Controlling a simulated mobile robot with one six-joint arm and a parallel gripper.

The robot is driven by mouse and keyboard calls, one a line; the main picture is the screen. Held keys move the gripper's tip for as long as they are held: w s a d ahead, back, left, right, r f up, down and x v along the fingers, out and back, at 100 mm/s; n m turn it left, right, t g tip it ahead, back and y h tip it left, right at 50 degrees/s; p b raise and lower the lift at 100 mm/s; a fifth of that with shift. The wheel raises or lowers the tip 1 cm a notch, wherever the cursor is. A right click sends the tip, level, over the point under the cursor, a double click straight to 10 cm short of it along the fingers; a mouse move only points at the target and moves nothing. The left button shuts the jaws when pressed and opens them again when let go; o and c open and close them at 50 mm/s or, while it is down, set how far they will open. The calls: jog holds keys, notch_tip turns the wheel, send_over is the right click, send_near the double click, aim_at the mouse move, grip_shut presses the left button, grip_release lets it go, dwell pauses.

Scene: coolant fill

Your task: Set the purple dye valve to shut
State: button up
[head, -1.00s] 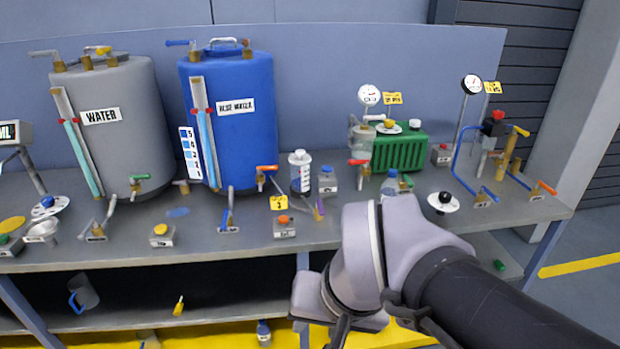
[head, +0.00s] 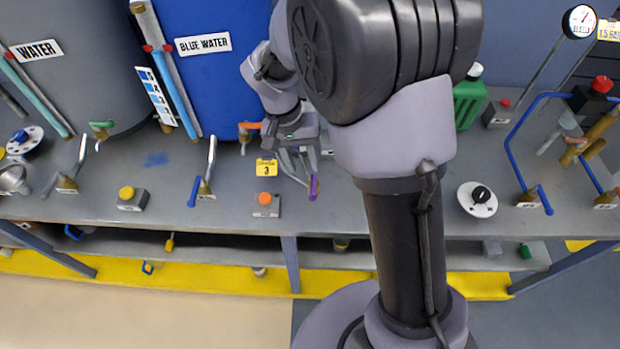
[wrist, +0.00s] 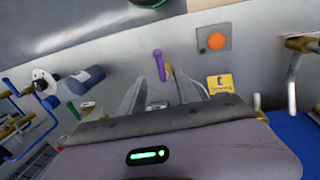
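The purple dye valve shows as a small purple handle (head: 314,187) near the bench's front edge, right of the yellow tag marked 3 (head: 267,167). In the wrist view the purple handle (wrist: 159,65) stands upright in the picture beside a small brass-coloured stem. My gripper (head: 297,172) points down just left of the handle in the head view. In the wrist view my gripper (wrist: 158,88) has its two fingers apart with nothing between them, and the handle lies just beyond the fingertips, apparently untouched. The valve's base is hidden behind the fingers and wrist.
A box with an orange button (head: 266,204) sits close in front of the tag. The blue water tank's orange-handled tap (head: 250,127) is close behind my wrist. A dark-knobbed white dial (head: 477,198) is to the right. My arm hides the bench's middle.

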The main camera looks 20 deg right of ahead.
aim_at(313, 188)
jog(key=f+b, duration=0.1)
jog(key=f, duration=0.2)
jog(key=d+f+b, duration=0.1)
jog(key=f, duration=0.2)
jog(key=d+f+b, duration=0.1)
jog(key=f, duration=0.3)
jog(key=shift+s, duration=0.2)
jog(key=shift+r, duration=0.1)
jog(key=shift+c, duration=0.5)
grip_shut()
